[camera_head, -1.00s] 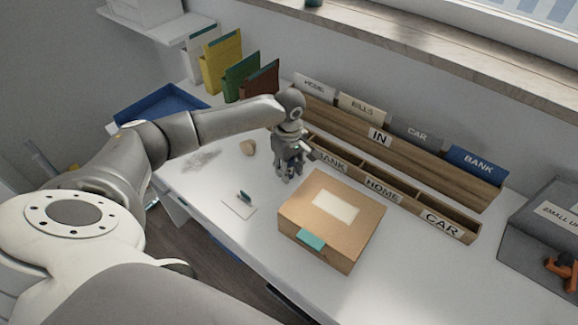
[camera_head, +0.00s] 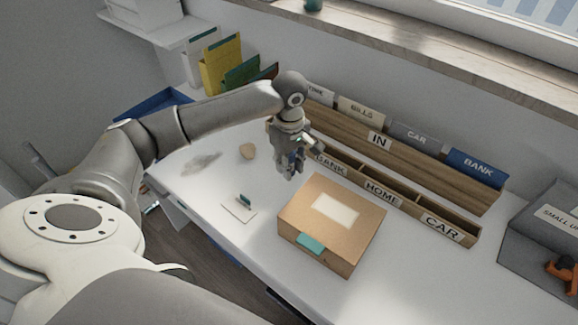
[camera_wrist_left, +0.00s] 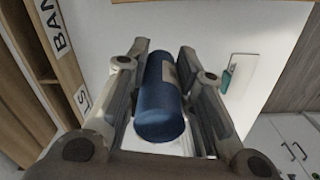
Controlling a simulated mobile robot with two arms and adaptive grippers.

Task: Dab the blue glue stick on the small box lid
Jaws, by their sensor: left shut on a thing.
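My left gripper (camera_head: 288,172) is shut on the blue glue stick (camera_wrist_left: 160,105), which lies between its two fingers in the left wrist view. In the head view the gripper is above the desk, behind the small cardboard box and close to the front of the wooden organizer. The small box (camera_head: 309,222) is closed; its brown lid carries a pale label (camera_head: 336,209) and a teal tab (camera_head: 311,244) at the front edge. The gripper is apart from the lid. My right gripper is not in view.
A wooden organizer (camera_head: 404,163) with labelled slots runs along the back. A white card with a small teal item (camera_head: 240,207) lies left of the box. A grey box (camera_head: 548,240) stands at the right.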

